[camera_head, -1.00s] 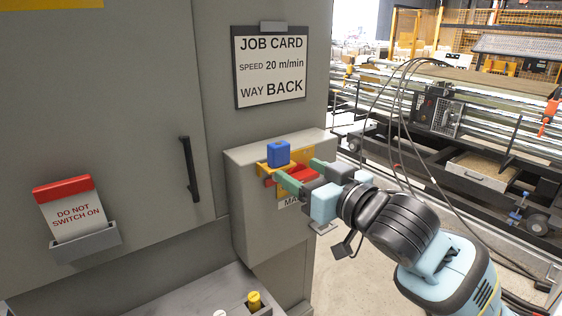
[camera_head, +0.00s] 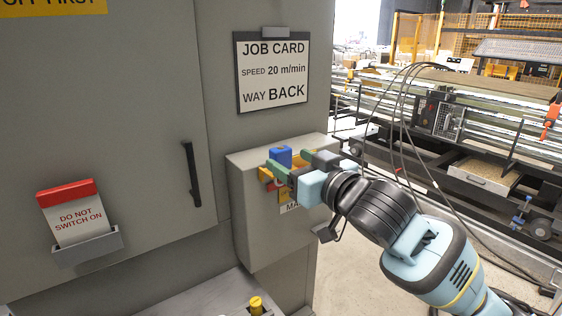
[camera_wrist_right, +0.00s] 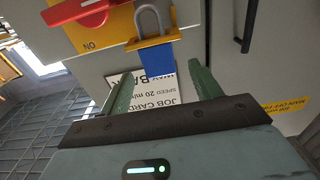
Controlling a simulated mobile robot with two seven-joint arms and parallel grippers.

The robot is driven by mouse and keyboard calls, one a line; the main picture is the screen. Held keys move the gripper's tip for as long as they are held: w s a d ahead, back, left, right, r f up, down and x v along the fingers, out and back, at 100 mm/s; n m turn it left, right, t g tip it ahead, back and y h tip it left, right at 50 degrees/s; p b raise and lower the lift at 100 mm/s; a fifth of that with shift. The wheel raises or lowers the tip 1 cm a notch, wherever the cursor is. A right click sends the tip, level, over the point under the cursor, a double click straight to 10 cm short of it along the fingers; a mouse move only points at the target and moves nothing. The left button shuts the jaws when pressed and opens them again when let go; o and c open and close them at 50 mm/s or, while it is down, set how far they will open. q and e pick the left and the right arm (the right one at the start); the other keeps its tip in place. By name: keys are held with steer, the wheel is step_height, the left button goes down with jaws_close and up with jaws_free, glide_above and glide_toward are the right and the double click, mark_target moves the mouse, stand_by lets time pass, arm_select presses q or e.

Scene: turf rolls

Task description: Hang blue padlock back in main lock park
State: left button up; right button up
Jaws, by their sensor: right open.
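The blue padlock (camera_head: 280,153) sits at the yellow bracket (camera_head: 265,175) on the front of the grey switch box. In the right wrist view, which is turned upside down, its blue body (camera_wrist_right: 158,58) and grey shackle (camera_wrist_right: 150,18) show on either side of the yellow holder (camera_wrist_right: 150,42). My right gripper (camera_head: 294,163) is open, its green fingers close to the padlock. In the wrist view the padlock body lies in line with the gap, around the fingertips; I see no clear contact. My left gripper is out of view.
A red switch handle (camera_wrist_right: 82,10) is beside the holder. The job card (camera_head: 272,70) hangs above the box. A red-topped "DO NOT SWITCH ON" card (camera_head: 76,212) stands in a holder at left. A yellow knob (camera_head: 256,305) shows below. The cabinet handle (camera_head: 192,174) sticks out.

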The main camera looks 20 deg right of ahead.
mark_target(285, 157)
steer(key=shift+x, duration=1.6)
steer(key=shift+f, duration=0.15)
steer(key=c, duration=1.1)
steer(key=shift+d, duration=0.1)
steer(key=shift+c, duration=0.5)
